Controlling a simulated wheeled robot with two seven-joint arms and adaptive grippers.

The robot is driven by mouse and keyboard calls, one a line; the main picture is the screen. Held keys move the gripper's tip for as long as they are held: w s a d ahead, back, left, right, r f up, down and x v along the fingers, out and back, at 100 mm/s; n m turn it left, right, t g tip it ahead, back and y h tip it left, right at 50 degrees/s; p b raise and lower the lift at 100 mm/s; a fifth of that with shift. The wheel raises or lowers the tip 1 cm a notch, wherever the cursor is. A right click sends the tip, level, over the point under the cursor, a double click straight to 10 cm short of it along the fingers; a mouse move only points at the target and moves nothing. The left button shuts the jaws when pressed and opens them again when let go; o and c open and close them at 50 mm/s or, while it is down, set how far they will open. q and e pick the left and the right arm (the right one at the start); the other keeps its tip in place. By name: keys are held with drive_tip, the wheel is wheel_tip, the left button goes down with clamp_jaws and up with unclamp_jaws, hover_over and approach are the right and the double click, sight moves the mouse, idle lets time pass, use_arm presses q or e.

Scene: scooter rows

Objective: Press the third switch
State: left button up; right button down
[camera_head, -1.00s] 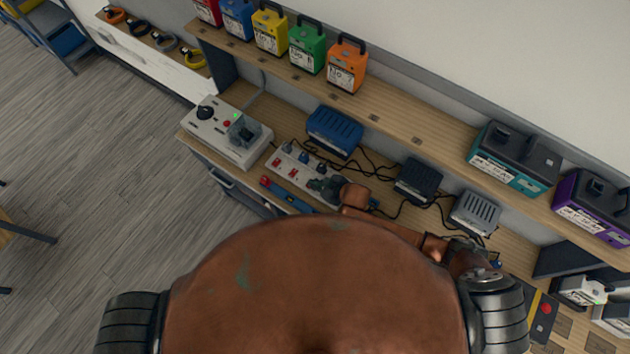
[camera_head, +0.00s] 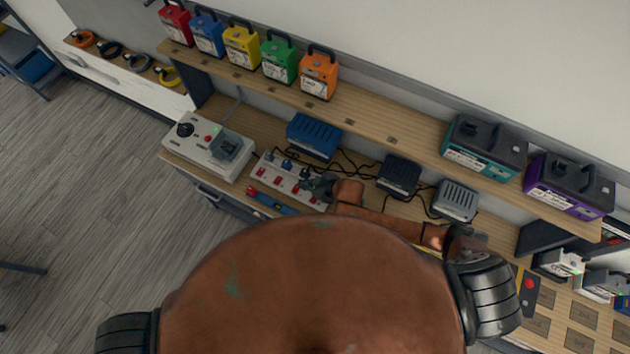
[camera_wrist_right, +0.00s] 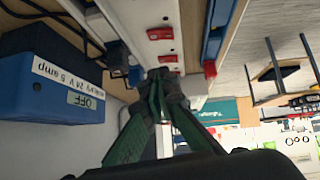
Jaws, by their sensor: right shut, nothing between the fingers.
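A white power strip (camera_head: 270,186) lies on the workbench in the head view, with a row of red switches (camera_head: 276,182) and plugs along its back side. In the wrist view the strip (camera_wrist_right: 154,16) runs down from the top, with red switches (camera_wrist_right: 160,33) on it. My right gripper (camera_head: 316,185) is over the right end of the strip, shut and empty. In the wrist view its fingertips (camera_wrist_right: 164,78) are just below the lowest clear red switch (camera_wrist_right: 163,58) and hide what lies under them. I cannot tell whether they touch it. My left gripper is out of view.
A grey control box (camera_head: 208,147) stands left of the strip. A blue adapter (camera_head: 313,137), a black one (camera_head: 398,176) and a grey one (camera_head: 456,201) stand behind and to the right, with loose cables. A blue tool with red ends (camera_head: 270,201) lies along the strip's front.

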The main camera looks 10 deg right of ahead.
drive_tip(key=v, duration=0.6)
drive_tip(key=shift+w+d+r+b, duration=0.25)
drive_tip(key=shift+d+b, duration=0.1)
drive_tip(key=shift+d, duration=0.2)
